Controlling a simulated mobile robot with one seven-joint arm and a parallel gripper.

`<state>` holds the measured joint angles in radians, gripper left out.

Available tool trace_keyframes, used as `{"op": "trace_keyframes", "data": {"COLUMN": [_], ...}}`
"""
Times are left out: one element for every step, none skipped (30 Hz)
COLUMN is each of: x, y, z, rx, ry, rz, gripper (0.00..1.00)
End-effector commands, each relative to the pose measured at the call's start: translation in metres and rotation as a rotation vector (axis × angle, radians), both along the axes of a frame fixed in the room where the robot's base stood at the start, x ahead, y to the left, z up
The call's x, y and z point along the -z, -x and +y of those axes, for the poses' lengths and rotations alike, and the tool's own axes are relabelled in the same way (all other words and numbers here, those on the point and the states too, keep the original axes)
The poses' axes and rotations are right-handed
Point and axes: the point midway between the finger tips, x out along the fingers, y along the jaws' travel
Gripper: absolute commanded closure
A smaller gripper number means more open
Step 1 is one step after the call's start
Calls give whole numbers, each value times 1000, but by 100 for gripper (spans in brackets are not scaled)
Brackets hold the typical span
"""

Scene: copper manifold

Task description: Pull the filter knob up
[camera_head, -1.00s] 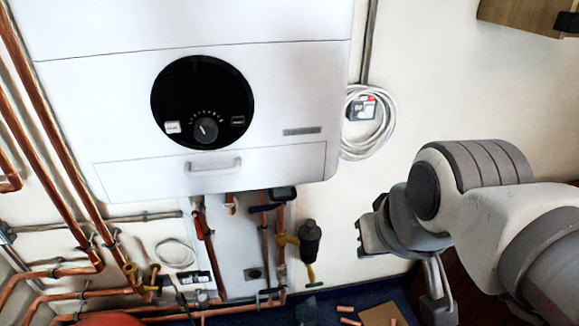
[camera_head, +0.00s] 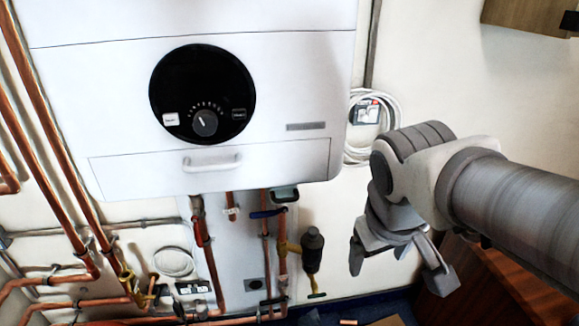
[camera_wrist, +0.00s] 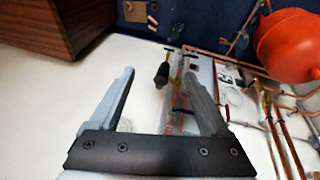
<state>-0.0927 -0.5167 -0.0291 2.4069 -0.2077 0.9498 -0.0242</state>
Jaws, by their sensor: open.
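The filter (camera_head: 312,249) is a dark upright cylinder on a brass fitting, below the boiler's right part. I cannot tell for sure which part is the knob. In the wrist view the filter (camera_wrist: 162,74) appears upside down, between the fingertips but farther off. My gripper (camera_head: 398,270) is open and empty, with fingers pointing down, to the right of the filter and apart from it. In the wrist view both fingers of my gripper (camera_wrist: 161,74) show spread.
The white boiler (camera_head: 260,100) hangs above the filter. Copper pipes (camera_head: 207,255) run left of it, and a blue-handled valve (camera_head: 266,213) is close by. A wooden cabinet (camera_wrist: 55,25) and a red tank (camera_wrist: 290,45) flank the wrist view. The wall between filter and gripper is clear.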

Motion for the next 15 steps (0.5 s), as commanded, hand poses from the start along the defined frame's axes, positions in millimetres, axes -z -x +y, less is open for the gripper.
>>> {"op": "trace_keyframes", "data": {"x": [20, 26, 34, 41, 47, 56, 62, 68, 77, 83, 90, 98, 105, 112, 120], "y": [-7, -11, -16, -20, -24, -30, -34, -39, -45, -49, -54, -60, -65, -70, -77], "z": [-2, -5, -8, -9, -12, -14, -16, -18, -20, -21, -23, -24, -26, -27, -28], "rx": [-30, -46, -69, -87, -104, -126, -144, -162, -187, -204, -223, -248, -267, -286, -311], "ry": [38, 63, 95, 120, 144, 178, 203, 228, 263, 288, 315, 350, 376, 404, 440], "rz": [38, 58, 83, 102, 122, 147, 164, 183, 206, 224, 243, 265, 282, 300, 322], "gripper": [19, 19, 19, 19, 19, 19, 19, 19, 19, 19, 19, 19, 19, 19, 19]}}
